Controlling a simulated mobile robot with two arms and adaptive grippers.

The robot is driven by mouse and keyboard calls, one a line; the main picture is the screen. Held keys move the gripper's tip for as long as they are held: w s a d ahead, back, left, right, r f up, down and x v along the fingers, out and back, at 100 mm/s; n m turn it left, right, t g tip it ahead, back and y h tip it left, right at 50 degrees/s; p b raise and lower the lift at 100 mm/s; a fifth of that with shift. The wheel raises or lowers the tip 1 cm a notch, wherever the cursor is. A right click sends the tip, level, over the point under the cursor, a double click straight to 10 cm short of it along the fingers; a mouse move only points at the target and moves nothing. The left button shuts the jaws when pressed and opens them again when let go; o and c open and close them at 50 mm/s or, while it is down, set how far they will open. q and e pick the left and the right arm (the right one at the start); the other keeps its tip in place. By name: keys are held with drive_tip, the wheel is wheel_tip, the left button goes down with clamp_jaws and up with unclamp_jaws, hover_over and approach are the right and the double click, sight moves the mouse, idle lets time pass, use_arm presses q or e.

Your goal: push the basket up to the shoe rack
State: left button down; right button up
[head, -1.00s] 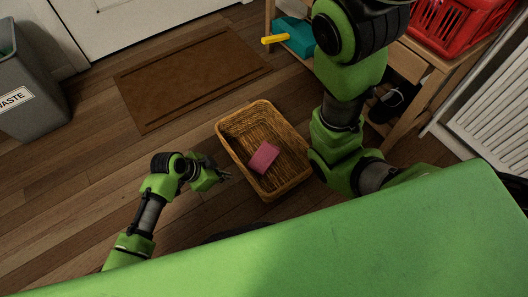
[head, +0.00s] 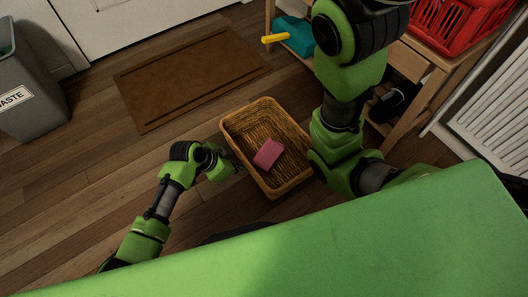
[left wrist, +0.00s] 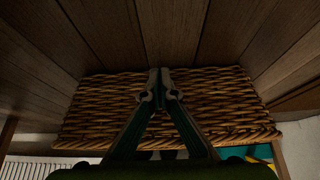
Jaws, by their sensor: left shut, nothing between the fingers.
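The wicker basket (head: 238,150) stands on the wooden floor in the middle of the head view, with a pink block (head: 268,153) inside. The shoe rack (head: 432,88) is the wooden shelf at the upper right; dark shoes show on its lower level. My left gripper (head: 237,168) is shut and empty at the basket's left side. In the left wrist view, the shut fingertips (left wrist: 159,74) are in front of the woven wall (left wrist: 215,105), touching or very close to it. My right arm rises over the basket's right side and hides part of the rack; its gripper is not visible.
A red crate (head: 455,22) and a teal item with a yellow handle (head: 294,37) are on the rack. A brown doormat (head: 190,75) lies beyond the basket. A grey waste bin (head: 28,90) stands at the left. A white radiator (head: 492,115) is at the right.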

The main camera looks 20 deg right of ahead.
sight(264, 155)
use_arm(q)
drive_tip(key=shift+w+d, duration=0.3)
drive_tip(key=shift+d, duration=0.65)
drive_tip(key=shift+w+d+b, duration=0.2)
drive_tip(key=shift+d+b, duration=0.05)
drive_tip(key=shift+d, duration=0.3)
drive_tip(key=shift+w+d+b, duration=0.15)
drive_tip(key=shift+d+b, duration=0.1)
drive_tip(key=shift+d, duration=0.3)
drive_tip(key=shift+w+d+b, duration=0.25)
drive_tip(key=shift+d+b, duration=0.05)
drive_tip(key=shift+d, duration=0.45)
drive_tip(key=shift+w+d+b, duration=0.25)
drive_tip(key=shift+d+b, duration=0.05)
drive_tip(key=shift+d, duration=0.45)
drive_tip(key=shift+w+d+b, duration=0.25)
drive_tip(key=shift+d+b, duration=0.05)
drive_tip(key=shift+d, duration=0.45)
